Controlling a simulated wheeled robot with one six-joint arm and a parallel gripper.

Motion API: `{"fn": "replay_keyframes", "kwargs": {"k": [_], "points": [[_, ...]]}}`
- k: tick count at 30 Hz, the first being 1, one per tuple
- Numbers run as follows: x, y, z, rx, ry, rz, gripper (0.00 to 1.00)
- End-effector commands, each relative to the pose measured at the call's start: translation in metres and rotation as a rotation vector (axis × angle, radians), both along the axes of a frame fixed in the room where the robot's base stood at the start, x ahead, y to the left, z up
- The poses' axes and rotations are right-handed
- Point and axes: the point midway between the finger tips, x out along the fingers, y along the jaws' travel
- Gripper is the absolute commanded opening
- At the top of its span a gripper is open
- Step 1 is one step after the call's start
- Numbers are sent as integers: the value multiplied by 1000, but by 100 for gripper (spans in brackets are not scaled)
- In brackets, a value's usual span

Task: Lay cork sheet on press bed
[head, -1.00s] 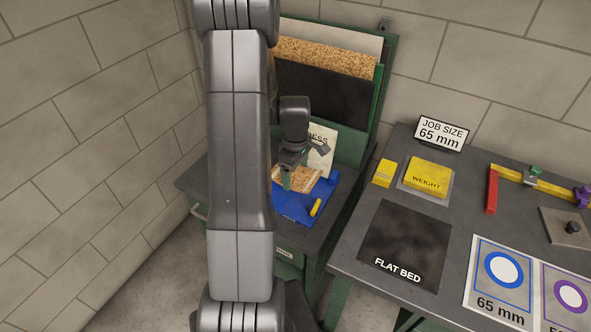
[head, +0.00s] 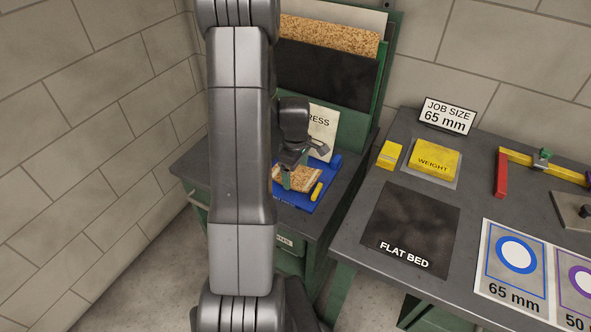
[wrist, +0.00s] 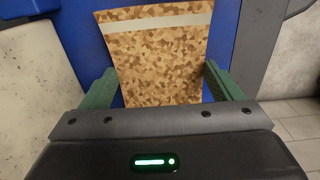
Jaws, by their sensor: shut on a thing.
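The cork sheet (head: 297,178), mottled tan and brown, shows over the blue press bed (head: 291,202) on the side bench, below a card ending in "RESS" (head: 323,122). In the wrist view the cork sheet (wrist: 160,65) has a pale strip across its far end, and blue surface (wrist: 228,45) shows on both sides. My gripper (head: 291,185) is shut on the sheet, its green fingers (wrist: 158,88) at the two side edges. My arm hides part of the bench and bed. I cannot tell whether the sheet touches the bed.
A green rack (head: 350,128) behind holds upright cork and dark sheets. The right table has a dark flat bed (head: 410,225), a yellow weight (head: 434,160), a small yellow block (head: 389,154) and a job-size sign (head: 447,116).

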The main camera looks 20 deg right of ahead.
Motion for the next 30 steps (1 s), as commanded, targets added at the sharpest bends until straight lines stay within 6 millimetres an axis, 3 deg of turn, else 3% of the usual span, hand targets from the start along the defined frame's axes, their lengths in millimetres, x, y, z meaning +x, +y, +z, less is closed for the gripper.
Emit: {"fn": "replay_keyframes", "kwargs": {"k": [19, 20, 21, 30], "points": [[0, 0, -9, 0, 0, 0, 64], [0, 0, -8, 0, 0, 0, 89], [0, 0, -8, 0, 0, 0, 97], [0, 0, -5, 0, 0, 0, 100]]}}
